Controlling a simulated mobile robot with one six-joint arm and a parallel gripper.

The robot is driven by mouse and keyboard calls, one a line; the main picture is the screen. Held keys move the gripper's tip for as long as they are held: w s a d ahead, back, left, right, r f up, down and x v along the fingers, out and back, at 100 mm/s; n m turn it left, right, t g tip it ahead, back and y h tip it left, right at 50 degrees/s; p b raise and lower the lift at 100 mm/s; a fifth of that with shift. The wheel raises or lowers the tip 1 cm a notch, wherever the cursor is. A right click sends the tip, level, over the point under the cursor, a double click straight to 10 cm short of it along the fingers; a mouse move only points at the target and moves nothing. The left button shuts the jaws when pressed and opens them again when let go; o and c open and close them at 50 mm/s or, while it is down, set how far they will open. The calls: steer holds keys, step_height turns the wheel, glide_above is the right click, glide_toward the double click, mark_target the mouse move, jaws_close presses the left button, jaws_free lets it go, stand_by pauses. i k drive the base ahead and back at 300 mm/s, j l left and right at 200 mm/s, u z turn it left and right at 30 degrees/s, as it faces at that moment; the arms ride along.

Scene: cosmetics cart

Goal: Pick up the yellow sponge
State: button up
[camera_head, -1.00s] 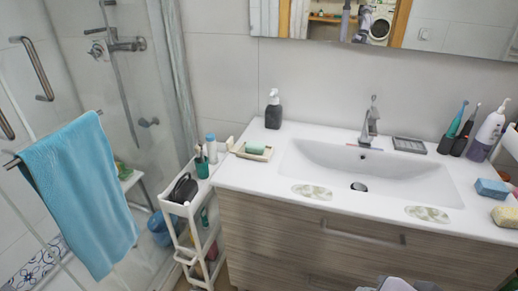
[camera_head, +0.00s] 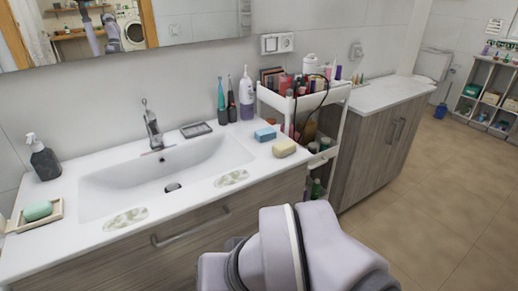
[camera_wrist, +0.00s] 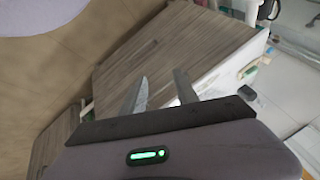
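The yellow sponge (camera_head: 284,148) is a pale yellow block lying on the right end of the white sink counter (camera_head: 110,234), near its front edge. A blue sponge (camera_head: 265,134) lies just behind it to the left. My gripper (camera_wrist: 161,88) shows in the wrist view with its two fingers apart and nothing between them. It points toward a wood-grain cabinet surface (camera_wrist: 165,50). I cannot make out the yellow sponge in the wrist view. In the head view my arm is at the bottom middle, in front of the counter, and my gripper does not show.
A white cart (camera_head: 337,95) full of cosmetics stands right of the counter, close to the sponge. A bottle (camera_head: 246,95) and toothbrushes stand behind the sponges. A soap dish (camera_head: 35,216) is at far left. Open tiled floor (camera_head: 430,220) lies to the right.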

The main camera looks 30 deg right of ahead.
mark_target(284, 148)
steer(key=i+l, duration=0.3)
steer(key=i+l+z, duration=0.1)
steer(key=i+l, duration=0.15)
steer(key=i, duration=0.25)
steer(key=i+l, duration=0.3)
steer(key=i+z, duration=0.05)
steer(key=i, duration=0.05)
